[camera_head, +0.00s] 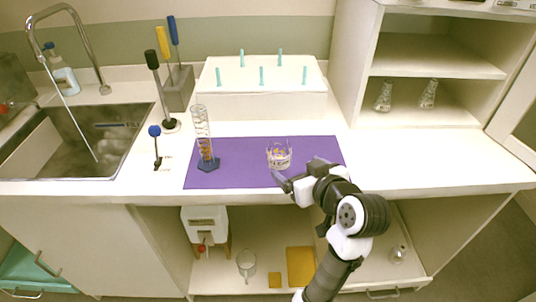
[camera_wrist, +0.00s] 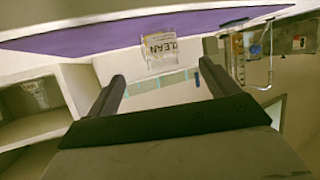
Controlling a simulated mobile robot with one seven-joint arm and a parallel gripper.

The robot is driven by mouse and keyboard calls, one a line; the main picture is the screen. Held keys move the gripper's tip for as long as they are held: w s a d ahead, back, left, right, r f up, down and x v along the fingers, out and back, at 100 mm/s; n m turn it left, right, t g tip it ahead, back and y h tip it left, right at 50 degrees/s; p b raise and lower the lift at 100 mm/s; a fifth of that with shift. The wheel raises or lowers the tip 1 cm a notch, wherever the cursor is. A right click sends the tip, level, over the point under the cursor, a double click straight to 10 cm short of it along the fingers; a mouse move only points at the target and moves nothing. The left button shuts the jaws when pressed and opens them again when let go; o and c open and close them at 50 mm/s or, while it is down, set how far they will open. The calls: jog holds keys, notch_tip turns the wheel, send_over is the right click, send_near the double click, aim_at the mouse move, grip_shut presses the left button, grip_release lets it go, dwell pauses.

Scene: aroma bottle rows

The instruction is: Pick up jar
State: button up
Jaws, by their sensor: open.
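A small clear glass jar (camera_head: 279,158) with yellowish markings stands on the purple mat (camera_head: 235,176), right of the mat's middle. In the wrist view the jar (camera_wrist: 160,47) shows a pale label with dark lettering that seems to read "CLEAN". My gripper (camera_head: 279,182) is at the front edge of the mat, just in front of the jar and apart from it. In the wrist view my gripper (camera_wrist: 163,80) has its two fingers wide apart with nothing between them. The jar appears beyond the fingertips, roughly centred between them.
A tall clear cylinder with a blue base (camera_head: 206,150) stands on the mat left of the jar. A white rack (camera_head: 262,105) with teal pegs is behind. The sink (camera_head: 85,140) is at left; two flasks (camera_head: 384,96) are on the right shelf. The counter right of the mat is clear.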

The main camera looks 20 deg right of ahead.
aim_at(285, 159)
jog(key=p+x, duration=0.1)
jog(key=x, duration=0.6)
jog(key=shift+w, duration=0.35)
jog(key=p+x, duration=0.1)
jog(key=x, duration=0.3)
jog(key=shift+w+a+r+p, duration=0.1)
jog(key=shift+w+r+p, duration=0.1)
jog(key=shift+p, duration=0.1)
jog(key=shift+w+f, duration=0.3)
jog(key=shift+w, duration=0.1)
jog(key=c, duration=1.1)
jog(key=shift+r, duration=0.1)
